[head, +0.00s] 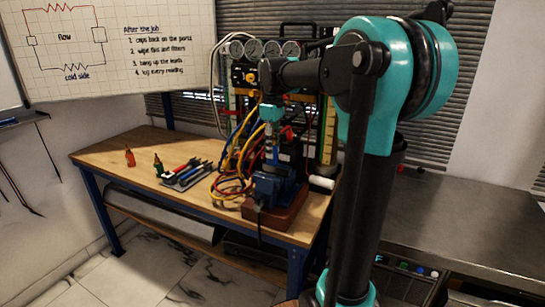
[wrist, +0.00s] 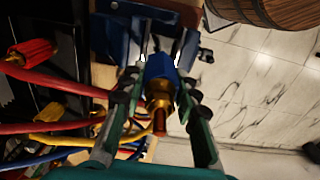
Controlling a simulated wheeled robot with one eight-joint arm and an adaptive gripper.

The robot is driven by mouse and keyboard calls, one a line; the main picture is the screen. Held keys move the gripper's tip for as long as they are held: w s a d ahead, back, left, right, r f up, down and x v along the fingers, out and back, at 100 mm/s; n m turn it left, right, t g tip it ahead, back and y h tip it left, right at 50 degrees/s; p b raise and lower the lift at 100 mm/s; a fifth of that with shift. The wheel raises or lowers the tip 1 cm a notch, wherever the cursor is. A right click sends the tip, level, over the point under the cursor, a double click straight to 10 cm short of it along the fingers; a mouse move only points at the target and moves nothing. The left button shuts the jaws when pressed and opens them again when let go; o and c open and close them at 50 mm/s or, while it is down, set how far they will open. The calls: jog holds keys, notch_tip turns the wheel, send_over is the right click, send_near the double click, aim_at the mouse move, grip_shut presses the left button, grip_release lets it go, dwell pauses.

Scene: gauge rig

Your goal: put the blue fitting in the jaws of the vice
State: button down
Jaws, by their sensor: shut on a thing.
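The blue fitting (wrist: 161,68), with a brass collar and a copper-coloured end, is between the fingers of my gripper (wrist: 158,92) in the wrist view. My gripper is shut on it. In the head view my gripper (head: 272,148) points down above the blue vice (head: 270,187), which stands on a red-brown block on the bench. The vice (wrist: 115,35) also shows just beyond the fitting in the wrist view. I cannot tell whether the fitting is between the jaws or just above them; the fingers and fitting hide the gap.
Yellow, red and blue hoses (head: 228,178) hang close left of the vice, before a rig with several gauges (head: 265,48). An orange fitting (head: 130,157), a green fitting (head: 158,164) and a tray of tools (head: 185,175) lie farther left. The bench's left front is clear.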

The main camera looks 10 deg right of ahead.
aim_at(273, 159)
jog(key=shift+f, duration=1.6)
jog(key=shift+f, duration=0.6)
jog(key=c, duration=1.1)
grip_release()
jog(key=shift+c, duration=0.2)
notch_tip(273, 159, up, 13)
jog(key=shift+r, duration=0.15)
